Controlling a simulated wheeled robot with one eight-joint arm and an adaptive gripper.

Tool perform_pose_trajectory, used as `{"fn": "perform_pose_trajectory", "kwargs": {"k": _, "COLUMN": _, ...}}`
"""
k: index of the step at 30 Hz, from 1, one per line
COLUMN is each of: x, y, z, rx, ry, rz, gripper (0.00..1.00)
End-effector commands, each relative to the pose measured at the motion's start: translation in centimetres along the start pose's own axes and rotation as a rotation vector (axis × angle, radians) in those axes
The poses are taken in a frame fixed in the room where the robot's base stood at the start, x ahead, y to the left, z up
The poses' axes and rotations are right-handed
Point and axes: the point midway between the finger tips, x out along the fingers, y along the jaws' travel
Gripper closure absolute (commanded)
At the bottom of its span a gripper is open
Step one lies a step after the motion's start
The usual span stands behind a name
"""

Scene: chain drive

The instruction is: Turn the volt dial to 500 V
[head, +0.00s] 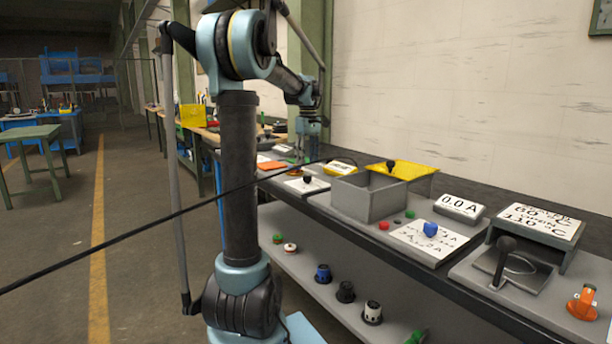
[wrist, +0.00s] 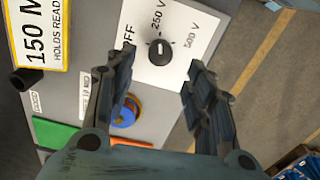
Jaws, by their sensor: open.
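The volt dial (wrist: 160,52) is a round black knob on a white plate marked OFF, 250 V and 500 V. Its short white mark points up in the wrist view, about toward the 250 V label (wrist: 158,17). The 500 V label (wrist: 192,34) is to the right of the knob. My gripper (wrist: 160,68) is open, with one finger on each side below the knob and nothing between them. I cannot tell its height above the plate. In the head view my gripper (head: 306,150) is small and far off, near a white plate with a black knob (head: 307,180).
A yellow-edged sign (wrist: 45,30) and a black peg (wrist: 22,80) are left of the dial. A blue knob (wrist: 124,115) and green and orange patches lie below.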

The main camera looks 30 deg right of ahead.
Motion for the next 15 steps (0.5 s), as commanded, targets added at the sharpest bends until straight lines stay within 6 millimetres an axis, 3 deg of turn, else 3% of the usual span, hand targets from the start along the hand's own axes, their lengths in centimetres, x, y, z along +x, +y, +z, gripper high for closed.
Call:
{"fn": "perform_pose_trajectory", "kwargs": {"k": 6, "x": 3.6, "y": 0.0, "z": 0.0, "rx": 0.0, "ry": 0.0, "rz": 0.0, "gripper": 0.51}}
{"fn": "perform_pose_trajectory", "kwargs": {"k": 15, "x": 6.1, "y": 0.0, "z": 0.0, "rx": 0.0, "ry": 0.0, "rz": 0.0, "gripper": 0.51}}
